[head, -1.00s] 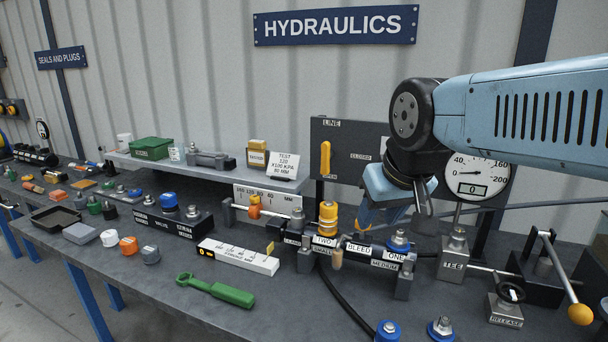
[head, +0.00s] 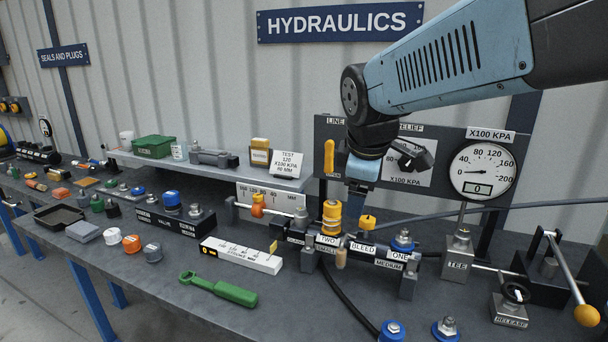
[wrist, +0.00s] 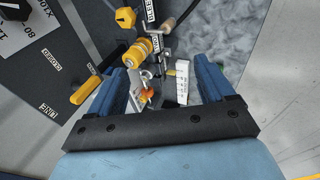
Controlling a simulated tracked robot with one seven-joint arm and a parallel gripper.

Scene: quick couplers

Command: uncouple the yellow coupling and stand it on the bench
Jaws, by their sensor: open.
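The yellow coupling (head: 331,214) stands upright on the port labelled TWO of the dark manifold (head: 363,250). It also shows in the wrist view (wrist: 136,52), beyond the fingertips and left of the middle. My gripper (head: 357,203) hangs just right of the coupling in the head view, pointing down and apart from it as far as I can tell. In the wrist view my gripper (wrist: 160,68) has its two blue fingers wide apart with nothing between them. The exact gap to the coupling is hard to tell.
A yellow bleed knob (head: 367,221) and a blue coupling on port ONE (head: 403,241) stand close right of it. A yellow line lever (head: 329,157) rises behind. A black hose (head: 345,300) runs below. Bare bench (head: 300,310) lies in front, near a green wrench (head: 221,290).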

